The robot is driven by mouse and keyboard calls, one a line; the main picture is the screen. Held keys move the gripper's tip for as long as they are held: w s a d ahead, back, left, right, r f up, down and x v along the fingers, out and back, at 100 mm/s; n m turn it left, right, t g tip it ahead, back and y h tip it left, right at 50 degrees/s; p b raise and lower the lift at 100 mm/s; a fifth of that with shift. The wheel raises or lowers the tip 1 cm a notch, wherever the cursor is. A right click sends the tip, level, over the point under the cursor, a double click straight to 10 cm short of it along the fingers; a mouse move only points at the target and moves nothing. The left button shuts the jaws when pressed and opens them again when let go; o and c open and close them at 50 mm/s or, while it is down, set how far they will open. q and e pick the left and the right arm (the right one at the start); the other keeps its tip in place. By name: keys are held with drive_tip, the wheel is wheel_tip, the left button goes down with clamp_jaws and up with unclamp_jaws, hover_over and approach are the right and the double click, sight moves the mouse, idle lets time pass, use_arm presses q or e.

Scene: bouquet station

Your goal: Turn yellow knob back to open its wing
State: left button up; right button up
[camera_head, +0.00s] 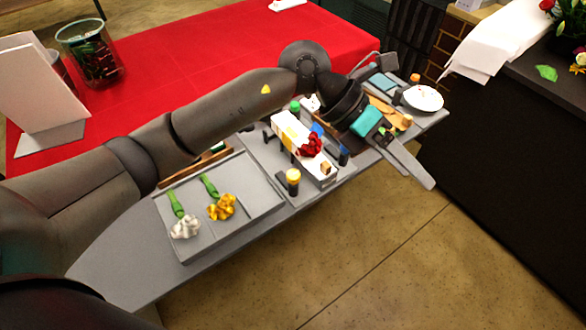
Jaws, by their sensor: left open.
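A yellow-topped knob (293,176) on a dark round base stands upright at the near edge of the grey station (130,270), just right of the flower tray. My left gripper (408,150) is over the right part of the station, well to the right of the yellow knob and apart from it. It is open, with one long grey finger showing clearly and reaching toward the lower right. The other finger is hard to make out. I cannot tell which panel is the yellow knob's wing. My right gripper is not in view.
A grey tray (240,217) holds a white flower (185,228) and a yellow flower (221,207). A white box with red flowers (309,145) is behind the knob.

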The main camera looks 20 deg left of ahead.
use_arm(q)
drive_tip(key=w+a+f+t+y, duration=0.1)
drive_tip(key=w+a+f+y, duration=0.2)
drive_tip(key=a+y, duration=0.35)
drive_tip(key=y, duration=0.5)
approach(294, 174)
drive_tip(key=shift+t, duration=0.4)
drive_tip(key=f, duration=0.9)
drive_tip(key=shift+s+a, duration=0.15)
drive_tip(key=shift+a, duration=0.05)
drive_tip(key=shift+r, duration=0.1)
clamp_jaws()
